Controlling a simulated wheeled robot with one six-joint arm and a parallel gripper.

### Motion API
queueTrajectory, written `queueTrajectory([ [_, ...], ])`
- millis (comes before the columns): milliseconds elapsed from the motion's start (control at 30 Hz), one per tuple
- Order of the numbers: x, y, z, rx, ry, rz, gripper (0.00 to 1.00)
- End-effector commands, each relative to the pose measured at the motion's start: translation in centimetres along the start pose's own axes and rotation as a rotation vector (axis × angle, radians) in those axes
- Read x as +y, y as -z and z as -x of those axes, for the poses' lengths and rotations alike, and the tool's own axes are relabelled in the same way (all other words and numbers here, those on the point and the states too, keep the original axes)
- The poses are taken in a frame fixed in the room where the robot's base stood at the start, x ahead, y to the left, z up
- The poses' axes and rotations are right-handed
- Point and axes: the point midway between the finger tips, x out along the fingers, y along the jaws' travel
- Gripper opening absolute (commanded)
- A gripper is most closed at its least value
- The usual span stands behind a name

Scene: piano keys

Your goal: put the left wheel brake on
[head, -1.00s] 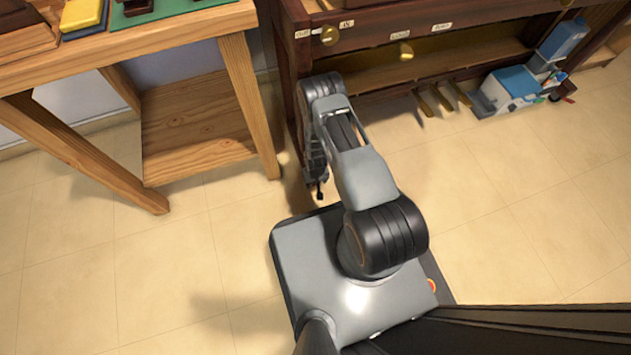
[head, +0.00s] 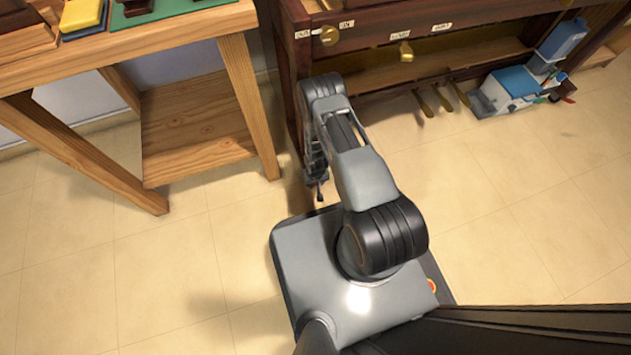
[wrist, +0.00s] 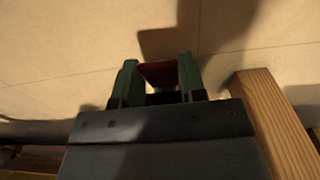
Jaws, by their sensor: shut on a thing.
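In the wrist view, my gripper (wrist: 158,82) has green fingertips on either side of a dark red piece (wrist: 160,73), and it is shut on that piece. The red piece looks like a small lever or tab, perhaps the left wheel brake. What it is joined to is not visible. In the head view, my gripper (head: 318,188) hangs low near the floor at the left front foot of the dark wooden piano (head: 290,60). My own arm hides the piano's left wheel there.
A wooden table (head: 200,35) with a low shelf (head: 195,120) stands at the left, its leg close to my gripper. Brass pedals (head: 424,105) lie under the piano. A blue-and-white box (head: 515,85) stands on the floor at the right. The floor in front is clear.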

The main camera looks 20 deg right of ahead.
Motion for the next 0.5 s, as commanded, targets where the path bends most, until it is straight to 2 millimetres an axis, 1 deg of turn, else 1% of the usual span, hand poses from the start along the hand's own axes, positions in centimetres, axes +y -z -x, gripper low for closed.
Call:
queueTrajectory([
  [267,0.0,-0.3,-0.5,0.094,0.0,0.0,0.15],
  [500,0.0,-0.8,-1.3,0.262,0.0,0.0,0.15],
])
